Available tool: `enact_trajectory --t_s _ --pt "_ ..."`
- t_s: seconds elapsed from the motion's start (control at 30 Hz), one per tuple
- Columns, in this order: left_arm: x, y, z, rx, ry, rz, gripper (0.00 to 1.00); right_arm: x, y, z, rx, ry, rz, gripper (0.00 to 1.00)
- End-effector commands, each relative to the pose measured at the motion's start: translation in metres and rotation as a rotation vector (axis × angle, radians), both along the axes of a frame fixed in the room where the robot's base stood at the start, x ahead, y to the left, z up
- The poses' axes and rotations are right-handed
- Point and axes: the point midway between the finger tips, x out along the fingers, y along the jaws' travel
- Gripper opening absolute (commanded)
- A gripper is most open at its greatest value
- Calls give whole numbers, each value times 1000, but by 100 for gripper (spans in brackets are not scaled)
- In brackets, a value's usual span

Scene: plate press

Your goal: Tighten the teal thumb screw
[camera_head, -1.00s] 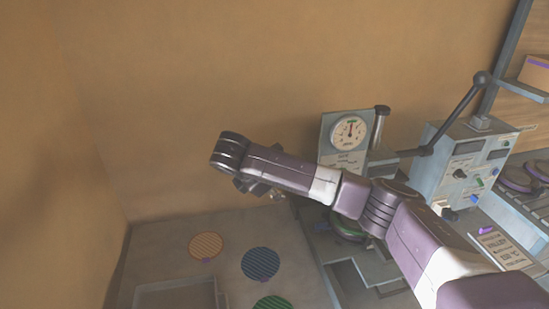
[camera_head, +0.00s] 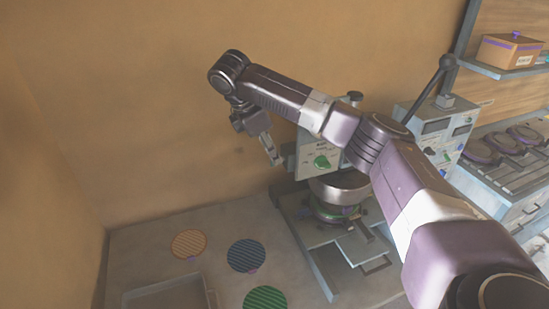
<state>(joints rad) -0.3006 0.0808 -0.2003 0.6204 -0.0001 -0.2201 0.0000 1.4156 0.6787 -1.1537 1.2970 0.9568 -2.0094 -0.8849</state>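The press (camera_head: 338,190) stands on the bench, partly behind my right arm. A green knob (camera_head: 322,162) shows on its front panel. I cannot make out a thumb screw that is clearly teal; it may be hidden or too small to tell. My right gripper (camera_head: 275,157) hangs down from the wrist just left of the panel. Its fingertips look close together and I see nothing between them, but their gap is too small to judge. I cannot tell whether they touch the press. My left gripper is not in view.
An orange disc (camera_head: 189,243), a blue disc (camera_head: 246,255) and a green disc (camera_head: 265,299) lie on the bench by a grey tray (camera_head: 212,297). A control box (camera_head: 408,112) with a black lever (camera_head: 430,84) stands right. A box (camera_head: 510,51) sits on a shelf.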

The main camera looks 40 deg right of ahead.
Motion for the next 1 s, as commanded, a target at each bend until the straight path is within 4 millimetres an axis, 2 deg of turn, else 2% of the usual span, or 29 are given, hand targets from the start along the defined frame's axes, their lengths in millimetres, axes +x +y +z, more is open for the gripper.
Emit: enact_trajectory --t_s 0.23,0.53,0.77,1.0 --pt "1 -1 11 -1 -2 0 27 1 -11 -22 -1 0 0 25" --pt "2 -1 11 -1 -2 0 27 1 -11 -26 0 -1 0 25" --pt "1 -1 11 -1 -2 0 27 1 -11 -25 0 -1 0 1" --pt "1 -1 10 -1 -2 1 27 1 -11 -25 -2 -6 1 0"
